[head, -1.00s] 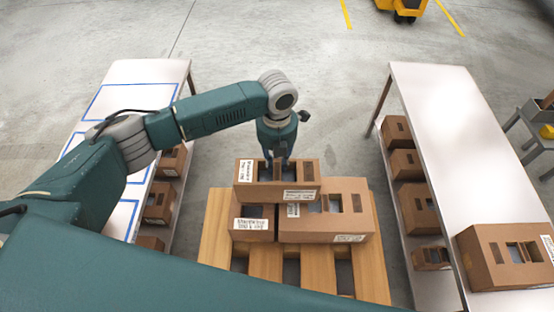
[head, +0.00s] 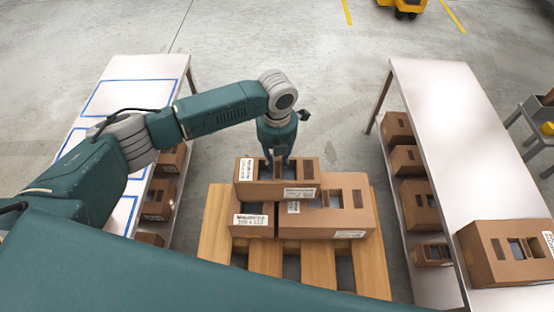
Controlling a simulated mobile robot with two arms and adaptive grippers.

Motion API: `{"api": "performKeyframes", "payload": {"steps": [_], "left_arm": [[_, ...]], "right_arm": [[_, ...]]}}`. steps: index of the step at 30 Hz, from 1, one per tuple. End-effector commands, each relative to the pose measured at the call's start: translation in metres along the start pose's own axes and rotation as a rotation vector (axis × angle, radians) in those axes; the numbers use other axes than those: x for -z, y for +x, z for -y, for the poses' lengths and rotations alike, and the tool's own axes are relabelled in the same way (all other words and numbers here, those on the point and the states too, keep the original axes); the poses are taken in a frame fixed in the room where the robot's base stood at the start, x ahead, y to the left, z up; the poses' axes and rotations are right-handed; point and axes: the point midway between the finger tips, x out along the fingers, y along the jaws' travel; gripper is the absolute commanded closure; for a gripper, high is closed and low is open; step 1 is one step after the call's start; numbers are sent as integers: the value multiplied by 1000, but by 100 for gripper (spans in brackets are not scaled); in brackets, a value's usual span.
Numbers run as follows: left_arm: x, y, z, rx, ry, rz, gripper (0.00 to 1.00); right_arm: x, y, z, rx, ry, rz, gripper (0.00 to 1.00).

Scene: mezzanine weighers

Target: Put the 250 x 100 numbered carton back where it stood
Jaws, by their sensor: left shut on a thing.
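My left gripper (head: 278,158) reaches down from above and is shut on a brown carton (head: 270,193) with slots in its top and white labels. This carton is the uppermost of the group at the pallet. It overlaps a smaller carton (head: 240,232) at the left and a wider carton (head: 335,221) at the right. I cannot tell whether it touches them or hangs just above. The label print is too small to read, so I cannot confirm which is the 250 x 100 carton. My right gripper is not in view.
The wooden pallet (head: 263,262) has bare slats in front. A white table with blue outlined areas (head: 140,68) stands left, with cartons below. A white table (head: 440,115) stands right, with a carton (head: 493,271) on its near end and several below. Bare floor lies behind the pallet.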

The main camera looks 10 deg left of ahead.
Motion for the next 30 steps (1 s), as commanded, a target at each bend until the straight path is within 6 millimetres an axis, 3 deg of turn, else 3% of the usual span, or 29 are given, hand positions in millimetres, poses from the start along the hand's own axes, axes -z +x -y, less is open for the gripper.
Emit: {"api": "performKeyframes", "payload": {"steps": [2,3,6,15,19,30], "left_arm": [[0,2,0,0,0,0,100],[0,2,0,1,0,0,76],[0,2,0,0,0,1,57],[0,2,0,0,0,0,56],[-1,-9,0,0,0,2,56],[-1,-84,0,0,1,5,56]], "right_arm": [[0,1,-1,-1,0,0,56],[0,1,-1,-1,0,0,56],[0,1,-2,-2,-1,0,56],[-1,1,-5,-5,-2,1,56],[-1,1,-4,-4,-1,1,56],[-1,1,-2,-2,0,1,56]]}}
